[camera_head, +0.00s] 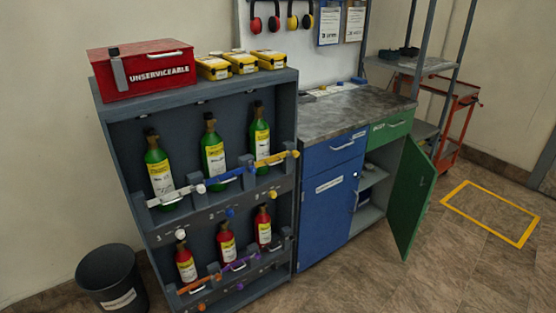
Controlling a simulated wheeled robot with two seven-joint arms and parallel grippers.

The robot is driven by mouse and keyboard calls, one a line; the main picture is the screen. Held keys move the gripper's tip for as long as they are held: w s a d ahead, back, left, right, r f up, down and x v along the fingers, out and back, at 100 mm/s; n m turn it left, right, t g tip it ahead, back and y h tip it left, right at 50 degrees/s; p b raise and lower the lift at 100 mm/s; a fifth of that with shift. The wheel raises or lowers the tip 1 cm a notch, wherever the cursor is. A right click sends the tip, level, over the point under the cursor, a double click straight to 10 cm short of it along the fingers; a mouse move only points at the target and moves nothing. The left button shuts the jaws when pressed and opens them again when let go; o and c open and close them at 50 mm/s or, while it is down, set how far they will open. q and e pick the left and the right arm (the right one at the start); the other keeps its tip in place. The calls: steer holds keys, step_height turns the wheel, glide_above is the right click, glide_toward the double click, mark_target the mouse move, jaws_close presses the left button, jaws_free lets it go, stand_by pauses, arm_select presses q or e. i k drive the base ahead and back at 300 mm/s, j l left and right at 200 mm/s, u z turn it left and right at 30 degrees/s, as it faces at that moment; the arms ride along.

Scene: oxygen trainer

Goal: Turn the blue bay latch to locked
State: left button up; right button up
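The grey bottle rack (120,125) stands at the left, with bottles on two shelves. In its upper middle bay, a blue bar (228,178) runs across the front of a green bottle (213,148). A small blue knob (230,213) sits on the shelf edge below that bay. I cannot tell which blue part is the latch, or whether it is locked. Neither of my grippers is in view.
White (172,198) and orange (279,158) bars cross the neighbouring bays. Red bottles (227,243) stand below. A red box (140,68) sits on top. A green cabinet door (412,195) hangs open at right; a bin (110,278) stands at left.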

mark_target(252, 169)
steer(key=i+l, duration=0.4)
steer(key=l, duration=0.15)
steer(key=i+l, duration=0.4)
steer(key=l, duration=0.2)
steer(key=i+l, duration=0.4)
steer(key=l, duration=0.15)
